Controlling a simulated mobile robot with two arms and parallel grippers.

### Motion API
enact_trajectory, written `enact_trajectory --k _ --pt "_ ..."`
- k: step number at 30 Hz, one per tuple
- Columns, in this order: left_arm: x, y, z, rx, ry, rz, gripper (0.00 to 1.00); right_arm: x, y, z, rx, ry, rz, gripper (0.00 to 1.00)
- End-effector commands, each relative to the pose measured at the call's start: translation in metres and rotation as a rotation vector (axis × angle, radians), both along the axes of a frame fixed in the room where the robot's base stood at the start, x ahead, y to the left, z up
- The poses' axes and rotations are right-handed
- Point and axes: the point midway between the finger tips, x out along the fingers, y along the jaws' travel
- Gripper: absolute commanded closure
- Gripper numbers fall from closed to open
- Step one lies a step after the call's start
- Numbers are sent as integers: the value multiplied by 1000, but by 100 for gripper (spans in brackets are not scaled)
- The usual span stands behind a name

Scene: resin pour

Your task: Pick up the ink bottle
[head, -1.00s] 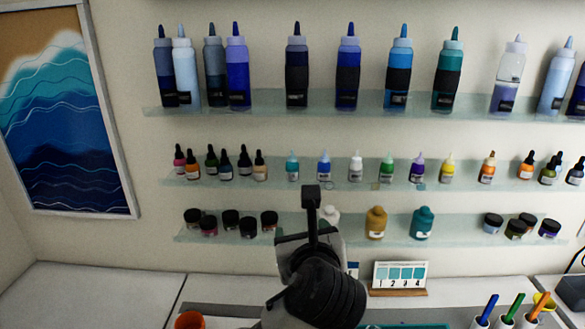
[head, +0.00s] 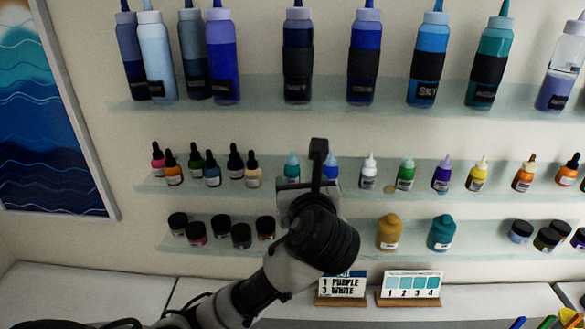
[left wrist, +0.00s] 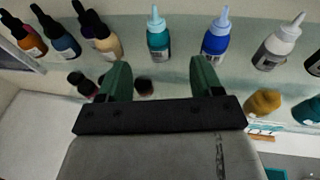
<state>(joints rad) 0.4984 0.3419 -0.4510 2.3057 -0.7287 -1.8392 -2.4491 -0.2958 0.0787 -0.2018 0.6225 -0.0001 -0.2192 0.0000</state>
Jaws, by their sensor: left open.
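Small ink bottles stand in a row on the middle glass shelf; the task does not say which one it means. My left gripper (head: 318,160) is raised in front of this row, open and empty. In the left wrist view, its green fingers (left wrist: 158,75) point at the shelf. A teal bottle (left wrist: 159,40) stands ahead between the fingers, and a blue bottle (left wrist: 217,38) is beyond the right finger. A white bottle (head: 369,173), a green bottle (head: 405,175) and a purple bottle (head: 442,175) stand further right. My right gripper is not in view.
Large bottles (head: 298,55) fill the upper shelf. Dark-lidded jars (head: 241,236), an ochre bottle (head: 389,233) and a teal one (head: 442,233) stand on the lower shelf. Below are a sign (head: 341,285) reading "1 PURPLE 3 WHITE" and a numbered swatch card (head: 411,285).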

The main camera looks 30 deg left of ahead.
Motion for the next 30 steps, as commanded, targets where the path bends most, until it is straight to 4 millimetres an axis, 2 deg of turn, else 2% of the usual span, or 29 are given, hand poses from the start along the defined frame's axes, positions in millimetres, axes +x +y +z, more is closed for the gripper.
enact_trajectory --k 3,6,12,16,25,26,30 --pt "10 10 -2 0 2 2 34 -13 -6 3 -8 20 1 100" --pt "14 14 -3 -1 1 1 34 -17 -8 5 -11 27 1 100" --pt "31 33 -9 1 5 3 34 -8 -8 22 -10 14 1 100" --pt "44 44 -14 -1 2 1 34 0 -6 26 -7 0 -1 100" --pt "48 48 -17 -2 -2 0 34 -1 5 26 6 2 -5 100" --pt "48 48 -17 -2 -2 0 36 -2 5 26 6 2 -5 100" --pt "48 48 -17 -2 -1 -1 57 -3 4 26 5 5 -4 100"
